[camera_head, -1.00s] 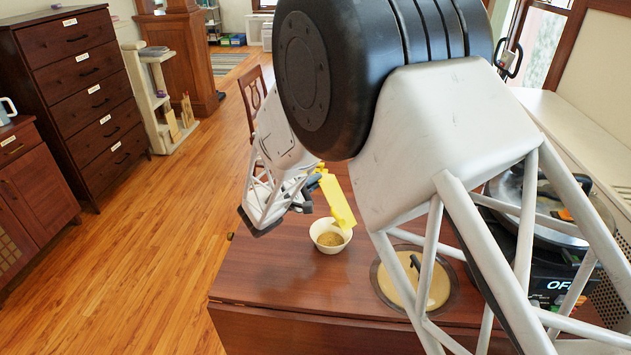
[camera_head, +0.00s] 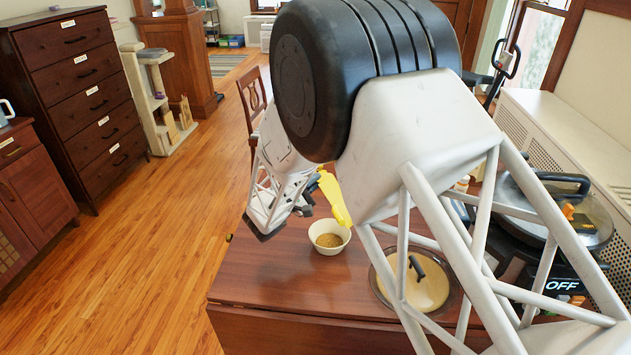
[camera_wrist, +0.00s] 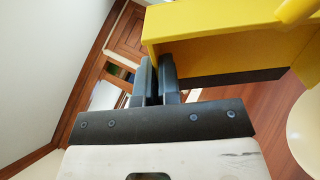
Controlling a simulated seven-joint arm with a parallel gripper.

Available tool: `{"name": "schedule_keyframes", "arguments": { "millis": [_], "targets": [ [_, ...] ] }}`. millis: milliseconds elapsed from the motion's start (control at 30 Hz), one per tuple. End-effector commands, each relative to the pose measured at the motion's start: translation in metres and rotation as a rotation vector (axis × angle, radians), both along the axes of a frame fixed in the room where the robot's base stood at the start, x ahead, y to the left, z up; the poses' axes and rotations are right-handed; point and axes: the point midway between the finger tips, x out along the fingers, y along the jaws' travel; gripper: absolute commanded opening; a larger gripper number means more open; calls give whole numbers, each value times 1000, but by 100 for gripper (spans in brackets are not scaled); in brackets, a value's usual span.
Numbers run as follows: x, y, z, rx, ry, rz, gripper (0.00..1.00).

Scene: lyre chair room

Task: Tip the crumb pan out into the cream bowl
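The cream bowl (camera_head: 330,243) stands upright on the wooden table with brownish crumbs in it. The yellow crumb pan (camera_head: 334,199) hangs steeply tilted just above the bowl's far rim, its lower end over or near the bowl. In the wrist view the pan (camera_wrist: 215,42) spans the upper right, and the pale rim of the bowl (camera_wrist: 305,130) shows at the right edge. My gripper (camera_head: 311,197) is left of and above the bowl. In the wrist view its dark fingers (camera_wrist: 157,80) are close together at the pan's near wall, shut on it. The pan's inside is mostly hidden.
A round lidded pot or dish (camera_head: 425,285) with a black handle sits right of the bowl on the table (camera_head: 260,270). A cooker (camera_head: 555,215) with a display reading OFF stands further right. The table left of the bowl is clear.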

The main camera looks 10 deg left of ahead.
Motion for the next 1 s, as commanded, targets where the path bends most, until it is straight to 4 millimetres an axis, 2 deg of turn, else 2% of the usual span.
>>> {"name": "schedule_keyframes", "arguments": {
  "millis": [500, 1000],
  "targets": [
    [-11, 13, -7, -91, -82, -1, 0],
    [-12, 14, -7, -98, -90, 0, 0]
  ]
}}
